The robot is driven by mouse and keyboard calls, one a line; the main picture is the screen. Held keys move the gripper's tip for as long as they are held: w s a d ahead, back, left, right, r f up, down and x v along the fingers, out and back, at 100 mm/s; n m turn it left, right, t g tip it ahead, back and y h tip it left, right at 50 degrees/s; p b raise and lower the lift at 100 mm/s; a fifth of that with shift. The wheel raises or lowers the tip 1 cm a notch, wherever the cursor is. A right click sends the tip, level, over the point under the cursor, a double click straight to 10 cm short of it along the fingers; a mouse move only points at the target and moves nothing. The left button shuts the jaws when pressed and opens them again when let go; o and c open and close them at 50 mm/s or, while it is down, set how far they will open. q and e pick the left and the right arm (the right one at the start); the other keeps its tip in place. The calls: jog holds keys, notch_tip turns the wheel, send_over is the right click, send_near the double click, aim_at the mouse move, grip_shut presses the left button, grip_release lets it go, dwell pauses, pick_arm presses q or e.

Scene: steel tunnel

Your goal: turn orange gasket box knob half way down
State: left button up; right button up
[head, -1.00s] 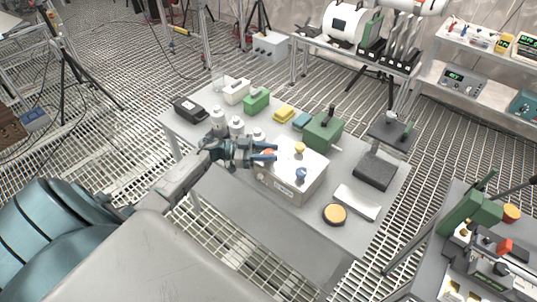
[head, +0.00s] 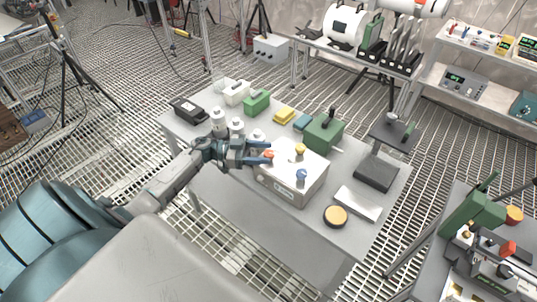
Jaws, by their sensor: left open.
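The gasket box (head: 285,188) is a pale box on the table with several knobs on its top. The orange knob (head: 268,154) is at its left end, partly hidden by my gripper. A yellow knob (head: 300,149) stands at the back and a blue knob (head: 301,175) nearer the front. My left gripper (head: 266,154) comes in from the left and is open, with its fingertips at the orange knob. I cannot tell whether they touch it. The knob's exact angle is too small to read. My right gripper is not in view.
White bottles (head: 219,122) stand close behind my left gripper. A green box (head: 324,132) is behind the gasket box. A round black-rimmed orange disc (head: 335,216) and a white tray (head: 357,204) lie to its right. The table's front left is clear.

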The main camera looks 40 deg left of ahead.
pick_arm(q)
jog(key=b+v, duration=0.2)
jog(key=v, duration=0.6)
jog(key=shift+a+b, duration=0.15)
jog(key=shift+b, duration=0.2)
jog(key=shift+o, duration=0.2)
